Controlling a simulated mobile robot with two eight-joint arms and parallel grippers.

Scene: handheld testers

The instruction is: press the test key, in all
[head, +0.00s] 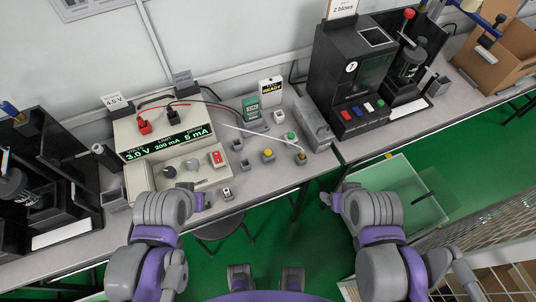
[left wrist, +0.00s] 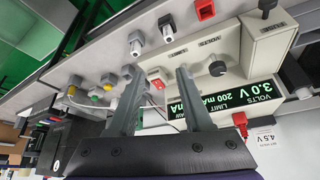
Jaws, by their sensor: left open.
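The bench supply (head: 150,160) stands at the left, its display reading 3.0 V, 200 mA and 5 mA. Its red switch (head: 216,158) also shows between my fingers in the left wrist view (left wrist: 158,84). A green handheld device (head: 250,107) stands behind small grey blocks. Some blocks carry caps: yellow (head: 268,154), green (head: 291,136) and white (head: 278,115). I cannot tell which part is the test key. My left gripper (head: 205,201) is open and empty in front of the supply, its fingers apart (left wrist: 160,72). My right gripper (head: 331,197) is off the bench's front edge; its jaws are unclear.
A black machine (head: 345,75) with coloured buttons stands at the right. Red (head: 144,126) and black (head: 172,110) plugs with leads sit on the supply. A small white-topped block (head: 227,194) is near the front edge. A card reading 4.5 V (head: 114,100) stands behind.

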